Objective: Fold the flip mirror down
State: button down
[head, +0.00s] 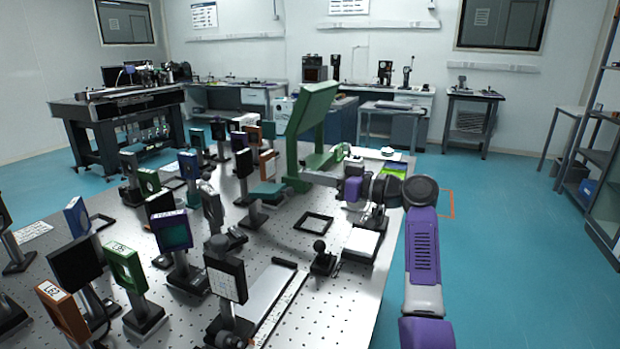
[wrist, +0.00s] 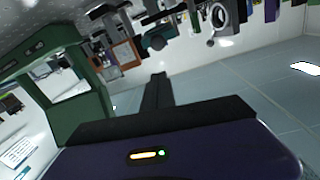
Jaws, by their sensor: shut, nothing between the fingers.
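My gripper (wrist: 158,78) points away from the camera in the wrist view, its dark fingers together and empty. In the head view, my purple wrist is beside a tall green frame (head: 312,112) with a tilted upper part, over the table's right side. The green frame also fills the left of the wrist view (wrist: 82,112), close to the gripper, with a gap between it and the fingertips. I cannot tell for certain which item is the flip mirror; no mirror face shows clearly. My wrist and arm hide part of the area around the frame's base.
The perforated optical table (head: 335,300) carries several post-mounted optics on the left, including a green labelled mount (head: 125,268) and a white gridded plate (head: 226,278). A black square frame (head: 314,222) and a dark knob (head: 321,258) are in front.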

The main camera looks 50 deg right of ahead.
jog(key=s+d+f, duration=0.2)
jog(key=s+f, duration=0.1)
jog(key=s, duration=0.3)
jog(key=shift+s, duration=0.3)
dwell(0.3)
